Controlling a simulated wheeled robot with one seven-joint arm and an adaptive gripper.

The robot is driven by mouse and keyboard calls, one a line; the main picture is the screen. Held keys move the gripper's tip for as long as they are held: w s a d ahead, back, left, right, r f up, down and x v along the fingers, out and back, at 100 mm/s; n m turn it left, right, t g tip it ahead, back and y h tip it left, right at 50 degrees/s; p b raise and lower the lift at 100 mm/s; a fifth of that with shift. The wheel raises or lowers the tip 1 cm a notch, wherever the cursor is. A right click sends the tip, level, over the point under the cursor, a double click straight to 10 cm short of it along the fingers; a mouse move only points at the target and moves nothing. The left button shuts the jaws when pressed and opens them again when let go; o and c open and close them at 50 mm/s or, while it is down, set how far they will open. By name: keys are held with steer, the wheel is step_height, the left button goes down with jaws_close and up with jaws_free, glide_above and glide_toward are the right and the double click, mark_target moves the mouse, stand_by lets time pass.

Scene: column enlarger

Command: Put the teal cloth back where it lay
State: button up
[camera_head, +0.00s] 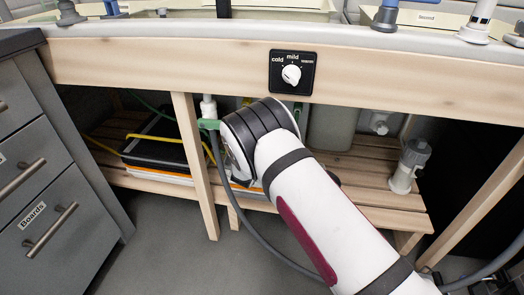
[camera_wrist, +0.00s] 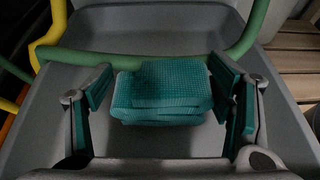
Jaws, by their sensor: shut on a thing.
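The teal cloth (camera_wrist: 162,92) is a folded, waffle-textured stack in the middle of the wrist view. My gripper (camera_wrist: 160,76) has its teal-padded fingers on the cloth's left and right sides and is shut on it. Below and behind the cloth is a grey tray-like surface (camera_wrist: 150,20) with a raised edge; whether the cloth touches it I cannot tell. In the head view my arm reaches under the wooden bench front, and its wrist hides the gripper and the cloth.
A wooden leg (camera_head: 196,165) stands left of my wrist under the bench rail (camera_head: 150,62). A slatted shelf (camera_head: 375,190) lies below, with a grey-white fitting (camera_head: 408,165) at right.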

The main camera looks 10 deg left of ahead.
steer(key=shift+f, duration=0.6)
stand_by(0.7)
steer(key=o, duration=1.5)
steer(key=shift+o, duration=0.2)
steer(key=shift+s, duration=0.1)
steer(key=shift+p+v, duration=1.7)
steer(key=shift+v, duration=2.25)
steer(key=d+v, duration=0.1)
steer(key=v, duration=1.1)
steer(key=shift+a, duration=0.45)
